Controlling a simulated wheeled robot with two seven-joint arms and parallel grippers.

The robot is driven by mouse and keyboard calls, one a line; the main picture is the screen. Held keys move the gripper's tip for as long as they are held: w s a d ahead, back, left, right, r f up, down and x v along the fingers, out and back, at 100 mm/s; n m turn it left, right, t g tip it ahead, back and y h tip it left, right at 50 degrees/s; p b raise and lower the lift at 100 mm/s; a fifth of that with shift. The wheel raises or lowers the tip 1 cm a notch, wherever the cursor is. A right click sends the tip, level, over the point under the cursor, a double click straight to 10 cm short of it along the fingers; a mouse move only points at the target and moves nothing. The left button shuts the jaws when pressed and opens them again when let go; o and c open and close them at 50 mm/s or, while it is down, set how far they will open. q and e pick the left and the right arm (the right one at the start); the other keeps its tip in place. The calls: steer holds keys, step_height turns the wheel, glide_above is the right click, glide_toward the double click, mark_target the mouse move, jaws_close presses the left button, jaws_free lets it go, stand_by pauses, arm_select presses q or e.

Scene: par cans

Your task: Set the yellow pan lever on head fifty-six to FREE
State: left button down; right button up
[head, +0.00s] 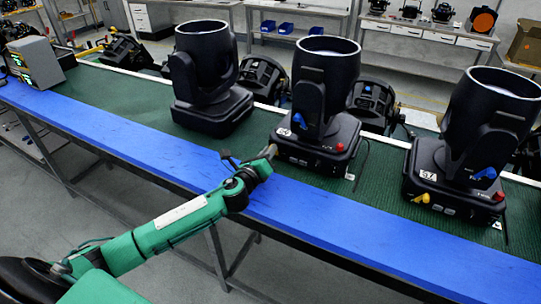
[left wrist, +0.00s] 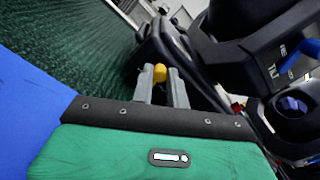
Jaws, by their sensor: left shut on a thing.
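The middle moving head (head: 325,75) stands on the bench. Its small white number tag (head: 284,132) is too small to read surely. My left gripper (head: 271,152) is at the front left corner of its base. In the left wrist view, the two grey fingers (left wrist: 160,84) are shut on the yellow pan lever (left wrist: 160,72), whose rounded end shows between the tips. In the head view this lever is hidden at the gripper. The lever's marking for FREE cannot be read. My right gripper is not in view.
The middle head also has a blue lever (head: 298,121) and a red knob (head: 339,148). A right head tagged 57 (head: 485,125) has its own yellow lever (head: 421,198). Another head (head: 208,75) stands left. The blue bench edge strip (head: 130,130) is clear left of my arm.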

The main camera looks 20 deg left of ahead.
arm_select(q)
steer(key=shift+a+f+n+b, duration=0.15)
steer(key=shift+a+n+b, duration=0.15)
steer(key=shift+n, duration=0.8)
steer(key=c, duration=1.4)
jaws_free()
steer(key=s+b, duration=0.1)
steer(key=s, duration=0.3)
steer(key=s+b, duration=0.1)
steer(key=s, duration=0.3)
steer(key=s+b, duration=0.1)
steer(key=s, duration=0.3)
steer(key=shift+s+a+f, duration=0.1)
steer(key=shift+s+a, duration=0.2)
steer(key=shift+s, duration=0.55)
